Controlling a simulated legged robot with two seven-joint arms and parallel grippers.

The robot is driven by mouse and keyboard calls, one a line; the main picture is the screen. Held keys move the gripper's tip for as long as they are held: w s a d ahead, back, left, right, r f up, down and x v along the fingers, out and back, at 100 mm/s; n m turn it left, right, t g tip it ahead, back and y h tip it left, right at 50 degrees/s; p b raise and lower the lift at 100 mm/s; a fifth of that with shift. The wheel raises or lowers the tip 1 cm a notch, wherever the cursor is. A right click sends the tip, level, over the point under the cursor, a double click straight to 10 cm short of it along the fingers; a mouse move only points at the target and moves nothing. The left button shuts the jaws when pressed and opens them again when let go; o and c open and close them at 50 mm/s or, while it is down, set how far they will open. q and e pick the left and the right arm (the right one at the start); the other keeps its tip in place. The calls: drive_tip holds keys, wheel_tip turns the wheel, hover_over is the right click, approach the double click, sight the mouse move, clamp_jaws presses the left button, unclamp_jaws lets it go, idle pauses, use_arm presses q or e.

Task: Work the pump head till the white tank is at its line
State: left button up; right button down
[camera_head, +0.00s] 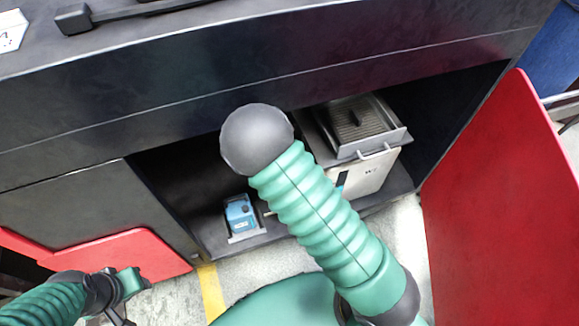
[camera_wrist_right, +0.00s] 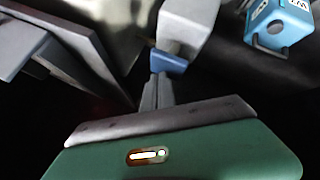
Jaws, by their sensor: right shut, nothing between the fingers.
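In the right wrist view my right gripper (camera_wrist_right: 157,78) is shut and empty. Its fingertips are at a small blue piece (camera_wrist_right: 169,62) on the end of a pale block (camera_wrist_right: 186,22); I cannot tell whether they touch, or whether this is the pump head. My right arm hides the right gripper in the head view. My left gripper (camera_head: 128,290) is at the lower left, its fingers unclear.
A blue box (camera_head: 240,215) sits left of the tank on the cabinet shelf (camera_head: 215,240); a blue box also shows in the right wrist view (camera_wrist_right: 280,24). A grey tray (camera_head: 357,125) is above the tank. A red door (camera_head: 500,200) stands open at the right.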

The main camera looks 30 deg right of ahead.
drive_tip(key=shift+f+b, duration=0.65)
drive_tip(key=shift+f, duration=0.5)
idle(0.7)
drive_tip(key=shift+r+p, duration=1.7)
drive_tip(key=shift+p, duration=0.05)
drive_tip(key=shift+r, duration=0.1)
wheel_tip(320, 180, up, 5)
drive_tip(key=p, duration=0.5)
drive_tip(key=shift+a, duration=0.1)
